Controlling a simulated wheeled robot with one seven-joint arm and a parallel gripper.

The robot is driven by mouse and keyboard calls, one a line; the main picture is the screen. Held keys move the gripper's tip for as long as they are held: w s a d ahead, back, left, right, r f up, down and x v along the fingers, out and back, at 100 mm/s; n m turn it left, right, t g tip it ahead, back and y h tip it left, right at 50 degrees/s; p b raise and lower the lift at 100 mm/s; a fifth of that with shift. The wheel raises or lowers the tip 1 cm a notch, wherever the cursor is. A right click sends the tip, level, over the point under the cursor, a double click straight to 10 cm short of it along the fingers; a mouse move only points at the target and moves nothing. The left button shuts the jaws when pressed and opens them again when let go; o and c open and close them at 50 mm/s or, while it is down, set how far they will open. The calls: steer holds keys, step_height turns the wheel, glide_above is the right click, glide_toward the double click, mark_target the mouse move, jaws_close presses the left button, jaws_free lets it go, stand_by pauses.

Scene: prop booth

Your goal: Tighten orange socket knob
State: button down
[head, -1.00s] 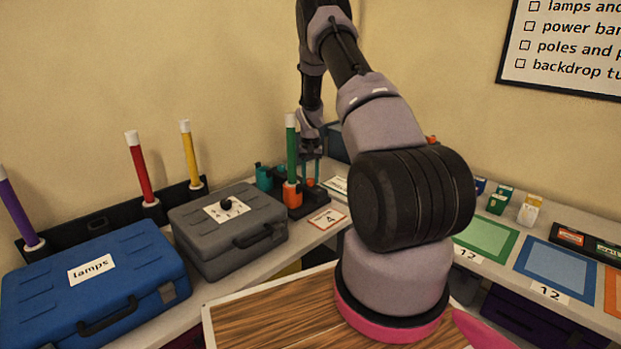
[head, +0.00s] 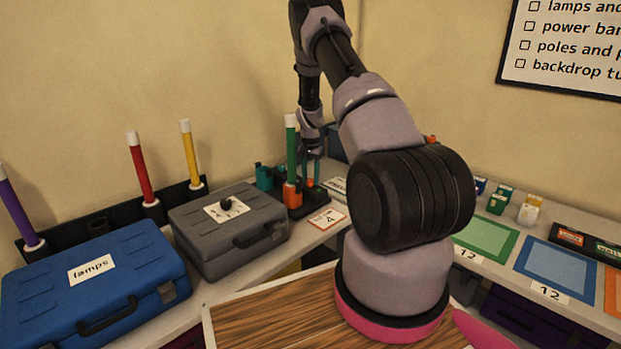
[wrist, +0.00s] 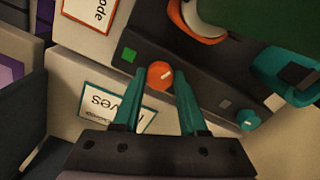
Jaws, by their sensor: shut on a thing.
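The orange knob (wrist: 160,75) is round with a pale mark on its top. It sits on a dark base (wrist: 205,95) and is small in the head view (head: 310,183). My gripper (wrist: 161,78) points down at it, its teal fingers shut on the knob's two sides. In the head view my gripper (head: 311,175) is at the far corner of the bench. A green pole (head: 291,138) stands upright in an orange socket (head: 291,194) just left of the knob. Part of the socket (wrist: 200,25) shows in the wrist view.
A grey case (head: 235,250) and a blue case (head: 95,295) lie left along the bench. Red (head: 142,170) and yellow (head: 191,155) poles stand behind.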

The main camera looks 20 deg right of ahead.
mark_target(311, 180)
steer(key=shift+c, duration=2.2)
jaws_free()
step_height(311, 180, up, 11)
steer(key=shift+f, duration=0.15)
steer(key=shift+s, duration=0.1)
